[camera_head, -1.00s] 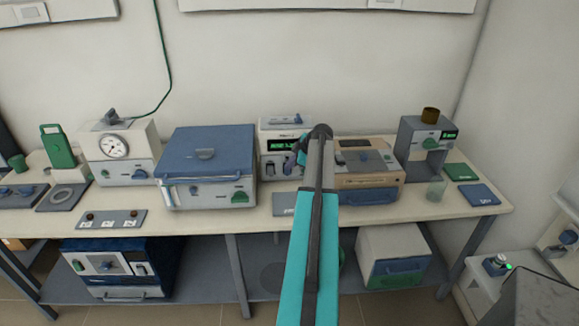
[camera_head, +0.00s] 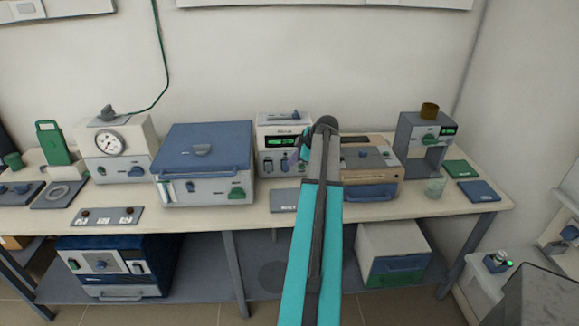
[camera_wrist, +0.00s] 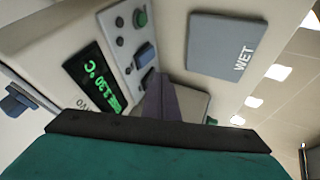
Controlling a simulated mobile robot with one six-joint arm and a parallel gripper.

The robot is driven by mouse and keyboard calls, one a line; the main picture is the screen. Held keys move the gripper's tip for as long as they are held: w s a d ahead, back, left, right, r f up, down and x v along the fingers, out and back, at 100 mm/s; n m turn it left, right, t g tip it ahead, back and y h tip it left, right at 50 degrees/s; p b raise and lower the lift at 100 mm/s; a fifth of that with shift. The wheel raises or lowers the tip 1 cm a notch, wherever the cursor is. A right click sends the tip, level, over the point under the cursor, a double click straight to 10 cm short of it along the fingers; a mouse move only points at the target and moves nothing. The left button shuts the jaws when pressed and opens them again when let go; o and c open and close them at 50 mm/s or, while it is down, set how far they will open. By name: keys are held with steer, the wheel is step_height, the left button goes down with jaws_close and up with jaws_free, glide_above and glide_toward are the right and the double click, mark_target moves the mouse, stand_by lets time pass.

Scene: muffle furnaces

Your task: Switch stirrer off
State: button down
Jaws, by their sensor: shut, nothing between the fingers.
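A white unit with a green lit display (camera_head: 283,142) stands at the back middle of the bench. A green round knob (camera_wrist: 140,18), a blue rocker (camera_wrist: 145,55) and small dark controls share this panel. My gripper (camera_wrist: 158,100) is shut and empty, its fingers pointing at the panel beside the lower control. I cannot tell whether they touch. In the head view my gripper (camera_head: 303,150) is partly hidden by my arm. No label that reads stirrer is legible.
A grey "WET" plate (camera_head: 285,200) lies in front of the unit. A blue-lidded box (camera_head: 205,150) stands left and a tan unit (camera_head: 372,160) close right.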

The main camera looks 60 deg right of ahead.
steer(key=b+v, duration=0.1)
steer(key=v, duration=0.5)
steer(key=shift+w+d+r+b, duration=0.15)
steer(key=shift+d+r+b, duration=0.25)
steer(key=shift+r, duration=0.2)
